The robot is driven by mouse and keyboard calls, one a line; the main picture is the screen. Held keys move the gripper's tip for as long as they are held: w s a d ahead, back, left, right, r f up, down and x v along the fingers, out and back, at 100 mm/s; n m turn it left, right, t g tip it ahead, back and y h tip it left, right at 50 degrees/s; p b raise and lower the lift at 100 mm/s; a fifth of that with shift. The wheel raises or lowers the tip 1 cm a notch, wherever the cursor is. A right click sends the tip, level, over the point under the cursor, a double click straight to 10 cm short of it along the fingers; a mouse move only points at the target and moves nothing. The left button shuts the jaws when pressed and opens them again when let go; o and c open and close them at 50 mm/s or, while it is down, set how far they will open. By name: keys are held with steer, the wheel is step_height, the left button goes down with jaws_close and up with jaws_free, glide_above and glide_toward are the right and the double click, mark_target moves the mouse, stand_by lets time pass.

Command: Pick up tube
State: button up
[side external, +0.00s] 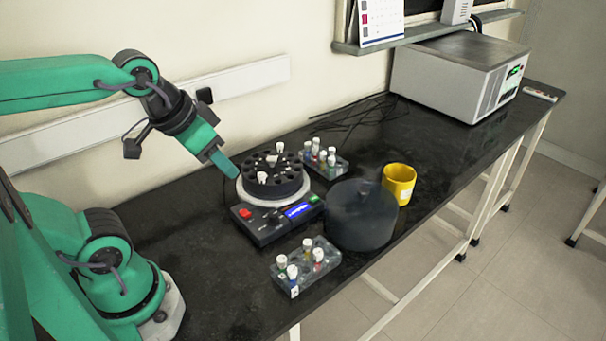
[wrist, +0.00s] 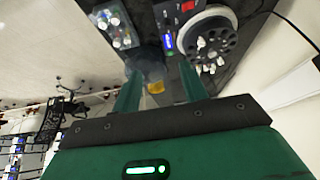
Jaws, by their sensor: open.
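Several white-capped tubes are in view. Some stand in the front clear rack (side external: 303,268), such as one tube (side external: 292,272) at its near end. Others stand in the back rack (side external: 341,163), and a few caps, such as one tube (side external: 262,178), show in the black round rotor (side external: 285,187) of the centrifuge. In the wrist view, one rack with tubes (wrist: 113,25) is at the top left and the rotor (wrist: 208,45) at the top right. My gripper (side external: 226,166) is above and left of the rotor, apart from all tubes. In the wrist view its two green fingers are apart and empty.
A dark round lid (side external: 360,215) lies right of the centrifuge's control panel (side external: 278,219), with a yellow cup (side external: 399,183) behind it. A grey box-shaped device (side external: 455,75) and black cables (side external: 355,112) are farther back. The black bench (side external: 200,265) is clear at front left.

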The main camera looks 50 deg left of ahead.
steer(key=n+g, duration=0.6)
steer(key=n, duration=0.1)
glide_above(280, 144)
step_height(280, 144, down, 8)
steer(key=shift+s+f, duration=0.1)
steer(key=shift+s, duration=0.05)
steer(key=shift+f, duration=3.9)
jaws_close()
